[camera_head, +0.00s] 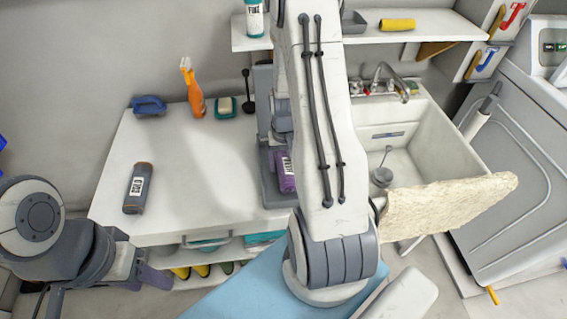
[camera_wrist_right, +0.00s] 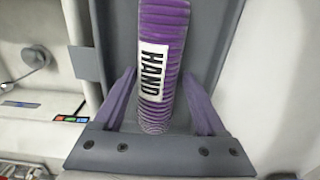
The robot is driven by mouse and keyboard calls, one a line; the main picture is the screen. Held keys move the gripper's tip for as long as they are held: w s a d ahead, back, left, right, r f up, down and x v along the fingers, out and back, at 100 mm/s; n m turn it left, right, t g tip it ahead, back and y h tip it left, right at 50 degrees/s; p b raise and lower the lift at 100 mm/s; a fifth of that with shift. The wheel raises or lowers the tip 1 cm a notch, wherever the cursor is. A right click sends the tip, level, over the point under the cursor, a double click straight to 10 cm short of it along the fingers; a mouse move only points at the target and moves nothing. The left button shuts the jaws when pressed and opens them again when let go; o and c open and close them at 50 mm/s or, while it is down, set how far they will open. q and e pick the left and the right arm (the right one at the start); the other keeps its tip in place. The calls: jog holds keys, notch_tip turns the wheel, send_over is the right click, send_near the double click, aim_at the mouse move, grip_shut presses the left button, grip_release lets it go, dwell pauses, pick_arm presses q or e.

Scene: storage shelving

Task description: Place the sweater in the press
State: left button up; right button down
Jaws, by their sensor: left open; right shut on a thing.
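A purple ribbed roll (camera_head: 285,171) with a white label, likely the sweater, stands in a grey upright frame (camera_head: 268,190), possibly the press, on the white counter. In the right wrist view the roll (camera_wrist_right: 165,30) has a label reading HAND. My right gripper (camera_wrist_right: 158,80) has its purple fingers on either side of the roll and is shut on it. Grey walls (camera_wrist_right: 82,62) stand beside and behind the roll. My right arm hides much of the frame in the head view. My left gripper (camera_head: 150,275) is open and empty, low at the left, in front of the counter.
A grey labelled roll (camera_head: 138,188) lies on the counter (camera_head: 190,170). An orange spray bottle (camera_head: 193,88), blue brush (camera_head: 149,105) and teal soap dish (camera_head: 225,108) stand behind. A sink (camera_head: 440,150) with a cream cloth (camera_head: 445,205) over its front is at right.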

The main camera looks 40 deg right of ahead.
aim_at(284, 162)
jog(key=shift+f, duration=0.1)
grip_release()
jog(key=shift+r, duration=0.35)
notch_tip(284, 162, up, 12)
jog(key=s+a+r+n, duration=0.1)
jog(key=a+r+n, duration=0.15)
jog(key=a, duration=0.65)
jog(key=a+r+n, duration=0.2)
jog(key=a+n, duration=0.1)
jog(key=a, duration=0.5)
jog(key=s+a+r+n, duration=0.1)
jog(key=s+a+n, duration=0.3)
jog(key=s+a, duration=0.3)
jog(key=s+a+r+n+y, duration=0.1)
jog(key=s+a+r+n, duration=0.1)
jog(key=s+a+n, duration=0.2)
jog(key=s+a, duration=0.3)
jog(key=s, duration=0.1)
jog(key=shift+r, duration=0.3)
jog(key=shift+s+a, duration=0.1)
